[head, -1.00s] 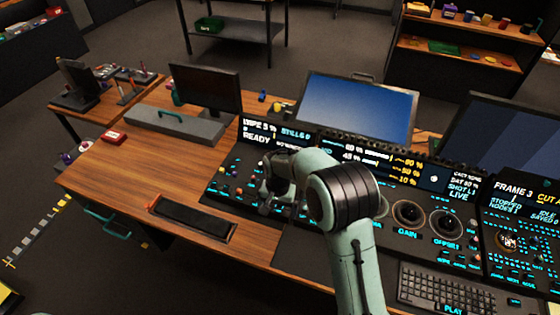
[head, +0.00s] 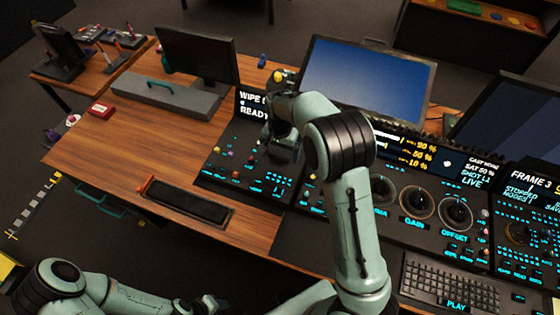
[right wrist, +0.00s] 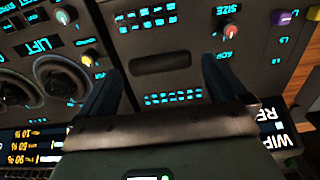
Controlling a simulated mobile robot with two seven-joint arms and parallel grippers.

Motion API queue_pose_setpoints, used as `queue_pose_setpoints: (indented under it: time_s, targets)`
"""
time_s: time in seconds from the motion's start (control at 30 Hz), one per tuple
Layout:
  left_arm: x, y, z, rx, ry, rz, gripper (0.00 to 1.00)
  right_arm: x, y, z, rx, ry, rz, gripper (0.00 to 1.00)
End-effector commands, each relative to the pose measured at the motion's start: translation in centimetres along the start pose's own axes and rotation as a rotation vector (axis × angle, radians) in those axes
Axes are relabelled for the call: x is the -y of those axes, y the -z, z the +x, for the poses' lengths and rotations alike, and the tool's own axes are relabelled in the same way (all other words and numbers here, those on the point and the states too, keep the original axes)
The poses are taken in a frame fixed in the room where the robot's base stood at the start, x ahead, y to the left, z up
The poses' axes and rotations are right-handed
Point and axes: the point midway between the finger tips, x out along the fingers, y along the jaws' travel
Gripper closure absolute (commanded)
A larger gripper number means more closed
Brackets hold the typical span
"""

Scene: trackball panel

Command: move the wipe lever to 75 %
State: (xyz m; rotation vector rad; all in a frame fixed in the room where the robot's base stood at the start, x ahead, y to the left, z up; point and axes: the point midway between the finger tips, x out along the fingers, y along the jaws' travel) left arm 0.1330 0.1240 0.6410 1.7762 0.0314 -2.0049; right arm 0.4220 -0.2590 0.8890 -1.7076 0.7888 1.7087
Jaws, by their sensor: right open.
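The wipe panel's display (head: 251,105) shows the words WIPE and READY; its percent number is hidden behind my right arm. My right gripper (head: 282,152) points down over the panel right of small coloured knobs. In the right wrist view my right gripper (right wrist: 160,78) is open, its two dark fingers apart. A dark rounded slot (right wrist: 160,63) in the panel shows between the fingers, with rows of lit cyan buttons on both sides. I cannot make out the wipe lever itself in either view. Only links of my left arm show at the lower left.
Dials with black rings (head: 414,201) and a keyboard (head: 450,288) lie to the right. A blue monitor (head: 368,82) stands behind the panel. A SIZE knob (right wrist: 232,31) is near one finger in the right wrist view. The wooden desk (head: 110,150) is largely clear at left.

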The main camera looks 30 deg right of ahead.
Motion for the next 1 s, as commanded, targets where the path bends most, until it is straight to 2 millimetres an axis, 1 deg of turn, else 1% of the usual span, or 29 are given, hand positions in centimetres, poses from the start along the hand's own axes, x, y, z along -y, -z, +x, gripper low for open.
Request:
queue_pose_setpoints:
  time_s: [0.03,0.1,0.2,0.3,0.47,0.73,0.77,0.8,0.87,0.9,0.97,1.0]
  targets:
    - [0.1,-0.1,0.2,0.001,0.0,0.0,0.57,-0.1,-0.1,1.3,0.002,-0.004,0.001,0.01]
    - [0.1,-0.1,0.3,0.002,0.0,0.0,0.57,-0.1,0.0,2.6,0.002,-0.003,0.002,0.01]
    - [0.2,-0.2,0.4,0.003,0.001,0.0,0.57,-0.1,0.0,4.3,0.001,-0.002,0.0,0.01]
    - [0.2,-0.2,0.4,0.003,0.001,0.0,0.57,0.0,0.0,5.4,0.001,0.0,0.0,0.01]
    - [0.2,-0.2,0.5,0.003,0.001,0.0,0.57,0.0,0.0,6.4,0.0,0.001,0.0,0.01]
    - [0.2,-0.2,0.5,0.003,0.001,0.0,0.57,0.1,0.0,6.5,-0.001,0.002,0.0,0.01]
    - [0.2,-0.2,0.5,0.003,0.001,0.0,0.57,0.1,0.0,6.5,-0.001,0.002,0.0,0.04]
    - [0.2,-0.2,0.5,0.003,0.001,0.0,0.57,0.1,0.0,6.5,-0.001,0.002,0.0,0.17]
    - [0.2,-0.2,0.5,0.003,0.001,0.0,0.57,0.1,0.0,6.5,-0.001,0.002,0.0,0.37]
    - [0.2,-0.2,0.5,0.003,0.001,0.0,0.57,0.1,0.0,6.5,-0.001,0.002,0.0,0.5]
    - [0.2,-0.2,0.5,0.003,0.001,0.0,0.57,0.1,0.0,6.5,-0.001,0.002,0.0,0.69]
    - [0.2,-0.2,0.5,0.003,0.001,0.0,0.57,0.1,0.0,6.5,-0.001,0.002,0.0,0.74]
